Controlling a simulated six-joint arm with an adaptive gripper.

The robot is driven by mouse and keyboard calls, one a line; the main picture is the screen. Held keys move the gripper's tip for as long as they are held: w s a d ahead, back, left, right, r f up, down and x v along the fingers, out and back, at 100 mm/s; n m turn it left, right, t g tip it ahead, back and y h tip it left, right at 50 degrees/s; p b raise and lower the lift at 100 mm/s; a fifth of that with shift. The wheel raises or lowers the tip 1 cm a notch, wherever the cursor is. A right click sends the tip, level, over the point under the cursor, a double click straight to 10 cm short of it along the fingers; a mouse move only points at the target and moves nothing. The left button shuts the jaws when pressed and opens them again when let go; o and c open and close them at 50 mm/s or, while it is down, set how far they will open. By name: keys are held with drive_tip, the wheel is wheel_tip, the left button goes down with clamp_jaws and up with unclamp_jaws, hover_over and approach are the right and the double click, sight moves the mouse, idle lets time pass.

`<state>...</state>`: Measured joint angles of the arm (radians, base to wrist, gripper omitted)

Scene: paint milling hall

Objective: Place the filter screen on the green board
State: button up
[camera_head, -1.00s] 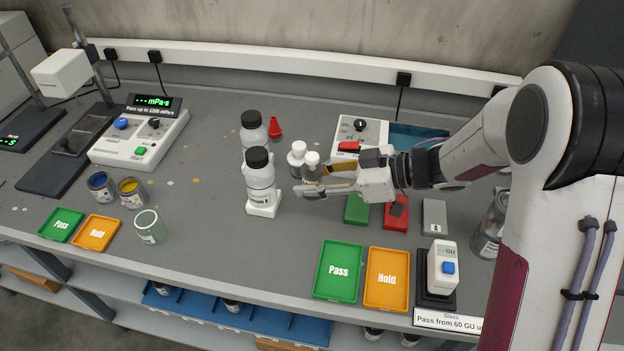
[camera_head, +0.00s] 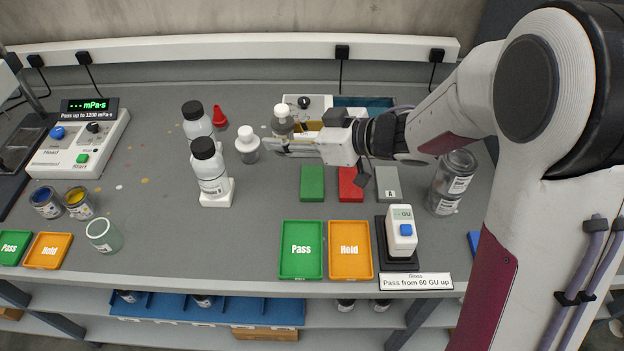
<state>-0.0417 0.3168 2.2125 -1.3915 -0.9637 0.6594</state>
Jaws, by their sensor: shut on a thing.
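A flat green board (camera_head: 312,183) lies on the bench, in front of and to the right of the fingers, beside a red board (camera_head: 350,184) and a grey one (camera_head: 387,184). Nothing is on the green board. I cannot make out a filter screen anywhere in view.
A second white-capped bottle (camera_head: 247,145) stands close left of the fingers. A black-capped bottle (camera_head: 211,172) stands on a white base, with another (camera_head: 196,120) behind. A green Pass tray (camera_head: 301,265), an orange Hold tray (camera_head: 350,266) and a gloss meter (camera_head: 402,232) line the front edge.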

drive_tip(key=w+d+f+m+t+h, duration=0.2)
drive_tip(key=d+m+t, duration=0.1)
drive_tip(key=d, duration=0.2)
drive_tip(key=shift+d+f+m+h, duration=0.25)
drive_tip(key=shift+d+m+h, duration=0.05)
drive_tip(key=shift+w, duration=0.1)
hover_over(312, 181)
drive_tip(key=shift+f, duration=2.9)
drive_tip(key=shift+f, duration=2.1)
drive_tip(key=shift+f, duration=0.1)
